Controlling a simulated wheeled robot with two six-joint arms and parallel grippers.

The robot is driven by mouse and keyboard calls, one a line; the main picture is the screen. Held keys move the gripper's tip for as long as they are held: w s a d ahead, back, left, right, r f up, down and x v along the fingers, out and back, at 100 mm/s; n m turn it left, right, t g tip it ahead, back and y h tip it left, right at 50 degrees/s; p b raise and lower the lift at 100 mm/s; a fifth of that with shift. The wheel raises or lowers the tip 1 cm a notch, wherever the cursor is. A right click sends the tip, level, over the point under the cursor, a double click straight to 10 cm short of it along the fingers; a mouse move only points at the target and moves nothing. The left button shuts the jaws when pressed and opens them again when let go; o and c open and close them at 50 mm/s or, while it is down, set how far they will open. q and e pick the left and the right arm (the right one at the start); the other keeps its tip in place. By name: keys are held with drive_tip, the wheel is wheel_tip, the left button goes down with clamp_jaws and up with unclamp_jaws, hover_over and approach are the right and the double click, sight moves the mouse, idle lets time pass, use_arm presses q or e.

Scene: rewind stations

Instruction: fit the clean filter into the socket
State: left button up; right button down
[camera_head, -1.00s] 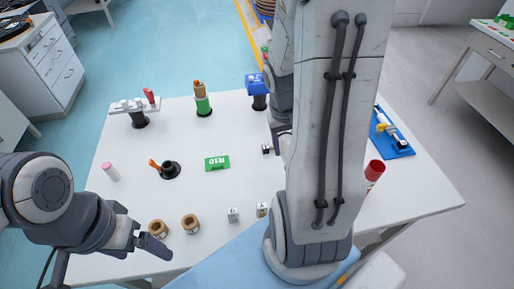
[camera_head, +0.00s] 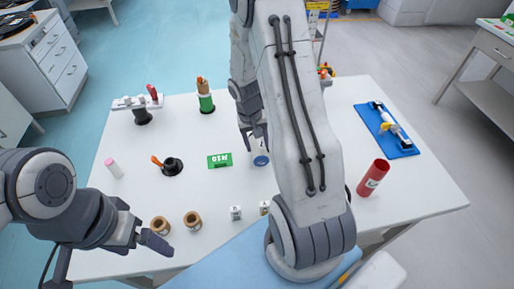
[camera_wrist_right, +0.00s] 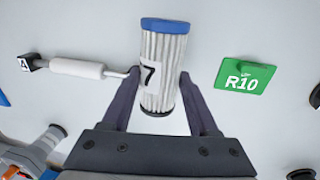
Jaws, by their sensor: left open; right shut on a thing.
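The filter is a white pleated cylinder (camera_wrist_right: 163,75) with a blue end cap and a label "7". In the right wrist view it stands between the fingers of my right gripper (camera_wrist_right: 158,82), which is shut on it. In the head view its blue end (camera_head: 261,160) shows just below my right gripper (camera_head: 255,138), over the table right of the green R10 plate; I cannot tell whether it touches the table. My left gripper (camera_head: 148,236) is open and empty by the front left of the table. I cannot make out which thing is the socket; my right arm hides part of the table.
The green R10 plate (camera_head: 219,161) and a black holder with an orange part (camera_head: 172,166) lie left of my right gripper. Two brown rings (camera_head: 192,220) sit near the front. A red cylinder (camera_head: 373,178) and blue tray (camera_head: 388,132) are at the right. A white roller (camera_wrist_right: 76,68) lies beside the filter.

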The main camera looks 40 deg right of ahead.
sight(257, 149)
wheel_tip(257, 149, down, 3)
idle(0.3)
drive_tip(key=shift+f, duration=0.2)
drive_tip(key=shift+c, duration=0.8)
unclamp_jaws()
drive_tip(key=shift+r, duration=0.1)
